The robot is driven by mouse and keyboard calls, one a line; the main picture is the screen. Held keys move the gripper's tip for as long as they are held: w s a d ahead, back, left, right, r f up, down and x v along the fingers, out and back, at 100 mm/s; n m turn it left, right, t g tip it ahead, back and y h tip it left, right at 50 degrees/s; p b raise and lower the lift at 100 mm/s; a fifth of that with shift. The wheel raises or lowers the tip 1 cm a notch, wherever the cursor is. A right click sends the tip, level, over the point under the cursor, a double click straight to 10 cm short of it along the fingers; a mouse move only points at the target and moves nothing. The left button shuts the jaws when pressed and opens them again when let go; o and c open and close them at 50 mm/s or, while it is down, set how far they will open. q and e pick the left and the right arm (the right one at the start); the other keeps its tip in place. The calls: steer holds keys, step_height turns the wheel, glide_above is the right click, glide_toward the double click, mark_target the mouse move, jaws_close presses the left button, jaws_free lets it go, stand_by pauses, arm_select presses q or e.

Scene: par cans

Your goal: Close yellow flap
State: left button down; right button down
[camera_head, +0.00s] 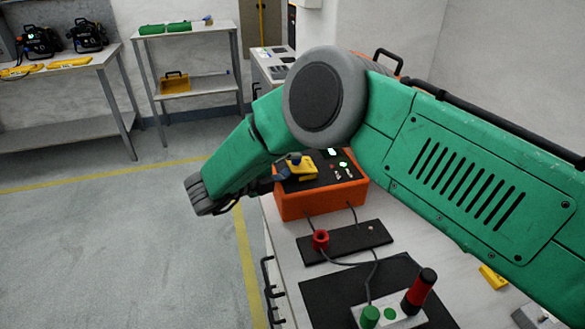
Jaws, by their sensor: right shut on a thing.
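An orange box (328,199) with a dark top panel stands on the light workbench. The yellow flap (304,170) is on the left part of that panel. It looks raised, but its exact angle is unclear. My green right arm comes in from the right and bends over the box. My right gripper (282,174) is at the flap's left side, small and partly hidden by my forearm. It is shut on the flap. My left gripper is not in view.
In front of the box are a dark plate with a red ring-shaped part (320,240), cables, and a grey block with green buttons and a red-black handle (419,291). Shelves (200,92) and a table (66,70) stand at the back left. The floor at left is clear.

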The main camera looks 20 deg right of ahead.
steer(key=shift+a, duration=0.1)
stand_by(0.4)
steer(key=c, duration=1.5)
jaws_free()
steer(key=shift+s+f, duration=0.1)
steer(key=shift+f, duration=0.1)
